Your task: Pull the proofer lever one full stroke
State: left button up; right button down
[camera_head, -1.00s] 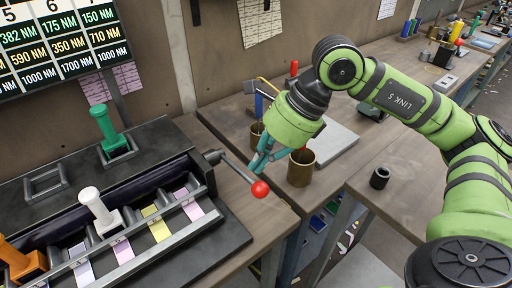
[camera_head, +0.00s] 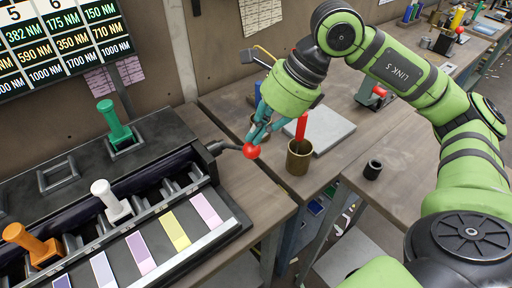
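The proofer (camera_head: 160,215) is the dark machine at the lower left. Its lever (camera_head: 227,147) sticks out to the right from its far right corner and ends in a red ball (camera_head: 251,152). My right gripper (camera_head: 258,135) comes down from above with its teal fingers at the ball, seemingly touching it. The fingertips are partly hidden by the ball, so I cannot tell how far they are closed. Coloured strips (camera_head: 174,231) lie exposed along the proofer's front. My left gripper is not in view.
A brass cup (camera_head: 299,157) with a red stick stands just right of the lever. A grey slab (camera_head: 325,128) and a dark ring (camera_head: 373,170) lie on the bench. Green (camera_head: 114,122), white (camera_head: 110,198) and orange (camera_head: 30,243) handles stand on the proofer.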

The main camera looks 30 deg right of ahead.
notch_tip(320, 180, up, 7)
jog(key=p, duration=0.5)
jog(key=shift+w+p, duration=0.3)
jog(key=shift+w, duration=0.05)
dwell(0.4)
